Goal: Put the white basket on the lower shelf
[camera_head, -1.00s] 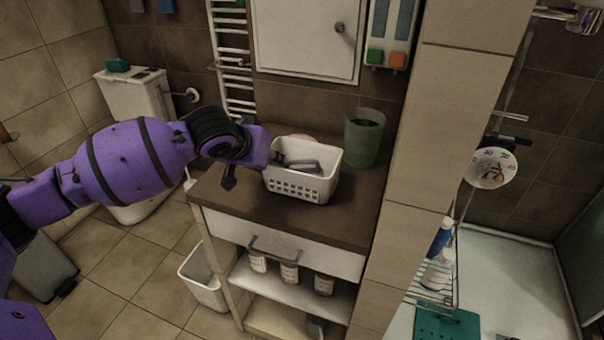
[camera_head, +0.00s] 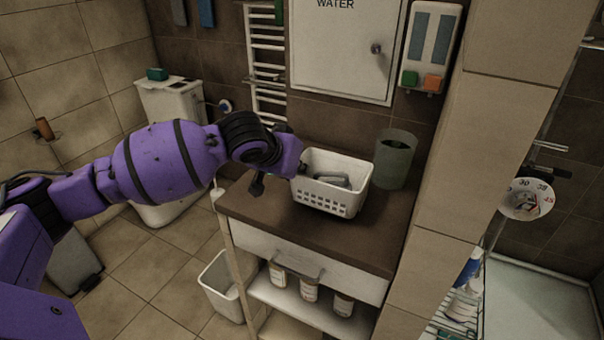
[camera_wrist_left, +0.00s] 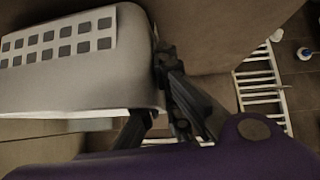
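The white basket (camera_head: 328,197), with rows of square holes and a grey item inside, is over the dark cabinet top (camera_head: 262,222). I cannot tell whether its base touches the top. My left gripper (camera_head: 297,172) is at its left end, shut on its wall. In the left wrist view the basket (camera_wrist_left: 75,85) fills the left side; one finger lies against its corner and the other is partly hidden behind it. The lower shelf (camera_head: 283,328) shows only partly, under the bottle shelf (camera_head: 262,290). My right gripper is out of view.
A greenish tumbler (camera_head: 395,160) stands right of the basket, near a tiled pillar (camera_head: 450,200). Several bottles (camera_head: 310,288) stand on the upper shelf below the drawer handle (camera_head: 290,262). A white bin (camera_head: 220,285) stands on the floor left of the cabinet.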

